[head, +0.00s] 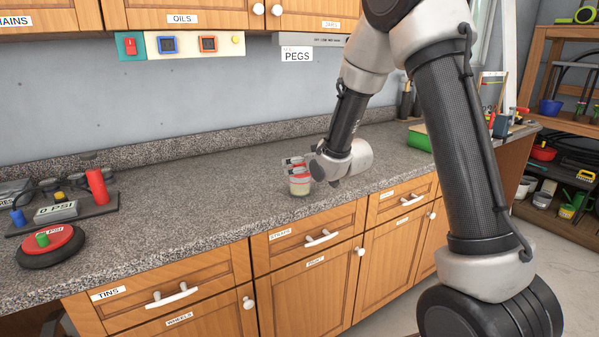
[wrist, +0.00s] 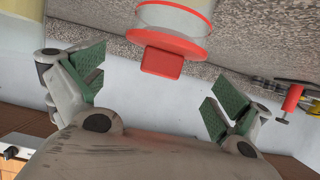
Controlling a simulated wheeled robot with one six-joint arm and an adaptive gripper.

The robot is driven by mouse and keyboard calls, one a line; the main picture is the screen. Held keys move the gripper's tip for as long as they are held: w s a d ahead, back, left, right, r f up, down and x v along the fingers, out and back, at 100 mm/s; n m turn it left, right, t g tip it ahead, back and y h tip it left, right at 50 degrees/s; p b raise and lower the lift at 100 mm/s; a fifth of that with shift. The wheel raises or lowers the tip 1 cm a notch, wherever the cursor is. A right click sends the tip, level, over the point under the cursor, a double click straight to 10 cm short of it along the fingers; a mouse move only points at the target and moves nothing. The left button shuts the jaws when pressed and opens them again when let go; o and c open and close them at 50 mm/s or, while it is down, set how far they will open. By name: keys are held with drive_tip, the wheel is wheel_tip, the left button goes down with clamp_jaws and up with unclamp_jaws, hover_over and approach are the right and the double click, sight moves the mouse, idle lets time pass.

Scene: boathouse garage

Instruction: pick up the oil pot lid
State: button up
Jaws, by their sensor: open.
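The oil pot (head: 300,186) is a small clear jar with pale contents, standing on the granite counter near its front edge. Its red lid (wrist: 170,40) is on top, with a square red knob, in the wrist view. My gripper (wrist: 155,95) is open, with its green-padded fingers spread to either side of the knob and apart from it. In the head view my gripper (head: 298,168) is at the pot, partly covering the lid.
A tyre gauge board with a red cylinder (head: 97,186) and a red-topped round thing (head: 50,246) lie at the counter's left. A green box (head: 420,138) stands at the back right. The counter (head: 200,200) left of the pot is clear. Wooden drawers (head: 160,285) are below.

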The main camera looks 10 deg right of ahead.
drive_tip(key=shift+x, duration=1.2)
drive_tip(key=c, duration=1)
